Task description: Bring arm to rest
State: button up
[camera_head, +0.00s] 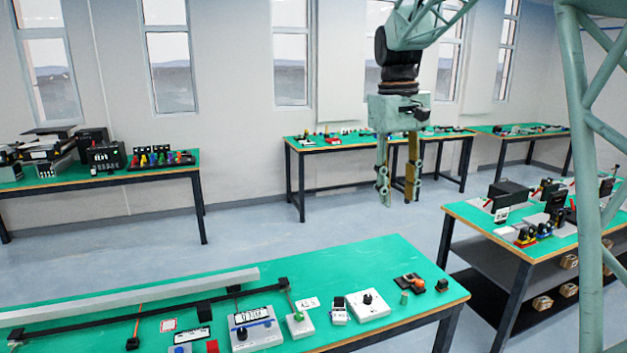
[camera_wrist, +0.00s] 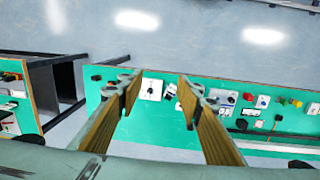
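My gripper (camera_head: 398,195) hangs pointing down in the upper middle of the head view, high above the floor beyond the near table. Its two fingers are apart with nothing between them, so it is open and empty. In the wrist view my gripper (camera_wrist: 157,92) shows both fingers with tan inner pads, spread wide. Through the gap I see the green table top far below, and the fingers touch nothing.
The near green table (camera_head: 350,258) carries a conveyor rail (camera_head: 130,300), a white control box (camera_head: 368,305) and small parts. A right table (camera_head: 470,212) holds several devices, and a left table (camera_head: 100,182) holds black equipment. Open floor (camera_head: 250,230) lies between the tables.

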jog(key=s+r+m+t, duration=0.1)
jog(key=s+r, duration=0.1)
jog(key=s, duration=1)
jog(key=s+r+m+t, duration=0.1)
jog(key=s+r, duration=0.2)
jog(key=s, duration=1)
jog(key=s+f+t, duration=0.1)
jog(key=s+f, duration=0.3)
jog(key=s, duration=0.7)
jog(key=s+f+m+t+y+b, duration=0.1)
jog(key=s+f, duration=0.3)
jog(key=s, duration=0.7)
jog(key=shift+d+f+m, duration=0.15)
jog(key=shift+f+m, duration=0.15)
